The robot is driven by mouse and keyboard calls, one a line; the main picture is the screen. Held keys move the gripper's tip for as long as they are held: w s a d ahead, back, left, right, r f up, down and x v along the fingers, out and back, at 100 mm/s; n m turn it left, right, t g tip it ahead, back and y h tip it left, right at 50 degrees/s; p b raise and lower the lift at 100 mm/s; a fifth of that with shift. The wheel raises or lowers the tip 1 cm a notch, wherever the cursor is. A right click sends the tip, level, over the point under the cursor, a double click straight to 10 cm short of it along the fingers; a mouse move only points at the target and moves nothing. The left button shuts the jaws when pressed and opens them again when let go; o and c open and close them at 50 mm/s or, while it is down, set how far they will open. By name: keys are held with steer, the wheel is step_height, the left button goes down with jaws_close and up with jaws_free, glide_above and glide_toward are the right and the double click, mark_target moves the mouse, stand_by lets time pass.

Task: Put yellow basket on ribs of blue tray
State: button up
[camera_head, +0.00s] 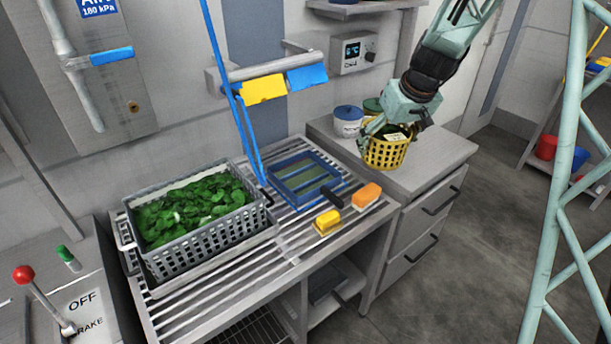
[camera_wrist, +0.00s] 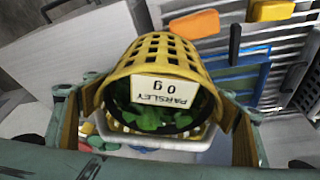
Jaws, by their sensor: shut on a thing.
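The yellow basket (camera_head: 386,154) hangs in my gripper (camera_head: 388,132) over the grey counter right of the slatted rack. In the wrist view the basket (camera_wrist: 170,55) sits between my two fingers (camera_wrist: 155,118). It holds green leaves and has a white label reading PARSLEY 0 g, upside down there. My gripper is shut on the basket. The blue tray (camera_head: 285,163) lies on the rack, left of the basket and apart from it. Ribs cross its open top. Part of the tray (camera_wrist: 240,75) shows behind the basket in the wrist view.
A grey crate of greens (camera_head: 187,256) stands on the rack left of the tray. A blue pole rises behind the tray. Lidded tubs (camera_head: 348,122) stand on the counter beside the basket.

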steer(key=shift+w+a+r, duration=0.1)
stand_by(0.3)
steer(key=shift+w+a+r+p, duration=0.1)
steer(key=shift+w+a+p, duration=0.15)
steer(key=shift+a+p, duration=0.45)
steer(key=w+a+n+p, duration=0.25)
steer(key=a+p, duration=0.45)
steer(key=a, duration=0.4)
steer(key=n+y+p, duration=0.1)
steer(key=n+p, duration=0.1)
steer(key=p, duration=0.4)
glide_above(305, 179)
steer(key=f, duration=0.1)
steer(key=shift+s+a+g, duration=0.1)
steer(key=shift+g, duration=0.3)
steer(key=shift+f, duration=0.2)
steer(key=shift+f+b, duration=1)
steer(key=shift+f, duration=1.8)
steer(key=shift+f+b, duration=0.8)
steer(key=shift+f, duration=1.3)
